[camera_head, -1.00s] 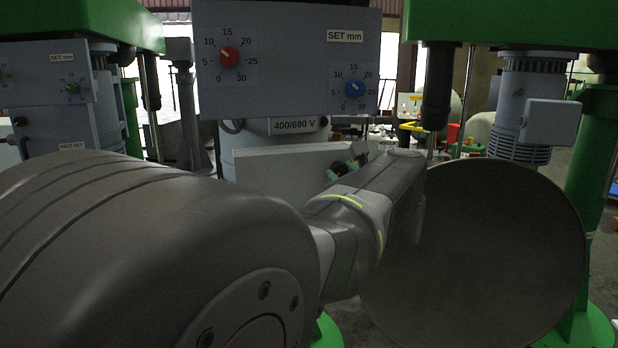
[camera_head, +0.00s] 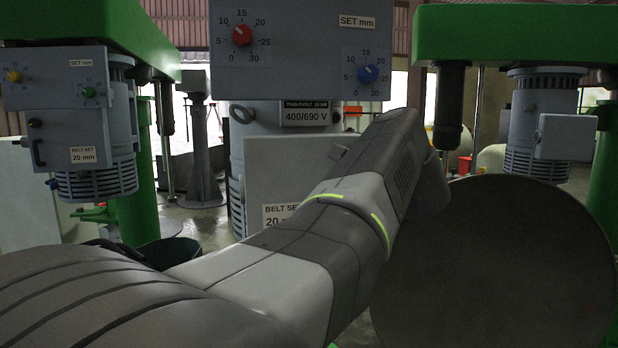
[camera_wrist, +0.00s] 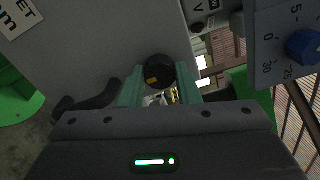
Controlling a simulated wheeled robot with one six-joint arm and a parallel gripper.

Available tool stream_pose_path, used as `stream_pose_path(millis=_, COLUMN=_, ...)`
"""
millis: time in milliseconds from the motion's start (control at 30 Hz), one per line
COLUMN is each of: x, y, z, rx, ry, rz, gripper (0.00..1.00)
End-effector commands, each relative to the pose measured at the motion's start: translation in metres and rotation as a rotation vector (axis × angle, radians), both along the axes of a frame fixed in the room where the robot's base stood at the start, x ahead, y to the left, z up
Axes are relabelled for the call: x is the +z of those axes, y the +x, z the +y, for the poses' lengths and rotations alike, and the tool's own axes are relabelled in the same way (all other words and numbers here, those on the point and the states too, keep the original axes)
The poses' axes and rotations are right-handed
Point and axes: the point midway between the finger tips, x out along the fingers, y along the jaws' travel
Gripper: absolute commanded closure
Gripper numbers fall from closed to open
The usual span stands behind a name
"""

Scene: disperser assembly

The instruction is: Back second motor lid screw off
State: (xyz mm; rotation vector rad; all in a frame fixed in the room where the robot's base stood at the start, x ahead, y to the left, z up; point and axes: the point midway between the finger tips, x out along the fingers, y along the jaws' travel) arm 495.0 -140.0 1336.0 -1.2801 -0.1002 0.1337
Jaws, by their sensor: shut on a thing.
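In the wrist view the two teal fingers of my gripper (camera_wrist: 160,88) are closed around a black round knob-like screw (camera_wrist: 158,69) with a small orange mark. The screw is at the edge of the grey motor lid (camera_wrist: 110,40); I cannot tell if it is still threaded in. In the head view the lid (camera_head: 300,158) is a pale grey plate with a "BELT SET 20 mm" label, below the motor's "400/690 V" plate (camera_head: 305,115). My arm hides the gripper, the screw and the lid's lower right part there.
A grey control box (camera_head: 300,60) with red and blue dials hangs above the lid. A large dark disc (camera_head: 490,260) stands at right. Another motor (camera_head: 545,115) hangs behind it, and one (camera_head: 95,140) at left. A black handle (camera_wrist: 85,103) is beside my left finger.

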Motion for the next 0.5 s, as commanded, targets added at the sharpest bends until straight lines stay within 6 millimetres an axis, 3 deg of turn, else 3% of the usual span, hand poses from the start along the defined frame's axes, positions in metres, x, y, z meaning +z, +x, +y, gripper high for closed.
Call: stream_pose_path(millis=500, x=-0.0060, y=0.0001, z=0.0005, rx=0.001, ry=-0.485, rz=-0.078, gripper=0.93)
